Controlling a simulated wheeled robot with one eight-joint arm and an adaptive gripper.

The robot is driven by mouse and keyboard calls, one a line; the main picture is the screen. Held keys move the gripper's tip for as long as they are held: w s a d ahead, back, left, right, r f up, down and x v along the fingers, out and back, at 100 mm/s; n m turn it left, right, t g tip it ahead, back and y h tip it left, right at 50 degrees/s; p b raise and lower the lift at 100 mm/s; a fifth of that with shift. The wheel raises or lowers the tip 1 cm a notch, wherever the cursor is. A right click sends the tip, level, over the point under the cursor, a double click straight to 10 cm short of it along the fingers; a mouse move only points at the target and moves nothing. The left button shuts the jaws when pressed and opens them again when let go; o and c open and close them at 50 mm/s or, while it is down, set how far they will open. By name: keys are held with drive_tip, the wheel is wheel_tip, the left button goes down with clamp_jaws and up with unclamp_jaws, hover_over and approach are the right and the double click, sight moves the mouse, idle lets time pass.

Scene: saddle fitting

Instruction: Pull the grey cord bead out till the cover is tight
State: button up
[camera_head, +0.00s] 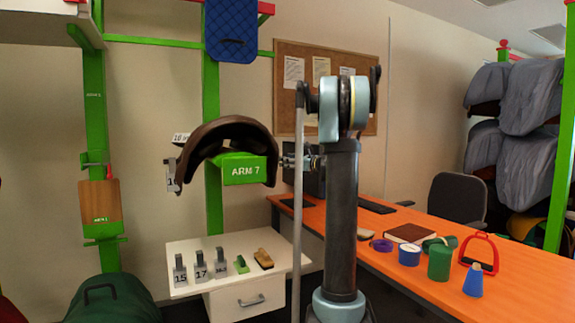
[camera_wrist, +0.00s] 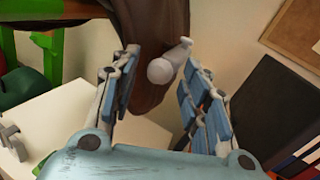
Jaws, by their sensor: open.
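A brown saddle (camera_head: 218,132) rests on the green arm marked ARM 7 (camera_head: 256,171). In the wrist view, brown material (camera_wrist: 149,28) hangs beyond the fingers. A pale grey round bead (camera_wrist: 160,71), with a short light piece (camera_wrist: 181,48) at its upper right, shows in front of it. My gripper (camera_wrist: 160,75) is open, with one finger to each side of the bead. I see no finger closed on the bead. In the head view my gripper (camera_head: 298,161) is at the saddle's right side, and I cannot make out the bead there.
A white cabinet (camera_head: 213,236) below holds numbered grey pieces and a brush. An orange desk (camera_head: 400,262) on the right carries a book, tapes, a green can, a blue cone and a red stirrup. In the wrist view a dark box-like thing (camera_wrist: 265,110) stands at right.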

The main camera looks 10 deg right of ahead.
drive_tip(key=shift+w+a, duration=0.15)
clamp_jaws()
drive_tip(key=s+d, duration=0.3)
drive_tip(key=s, duration=0.5)
drive_tip(key=shift+s, duration=0.25)
unclamp_jaws()
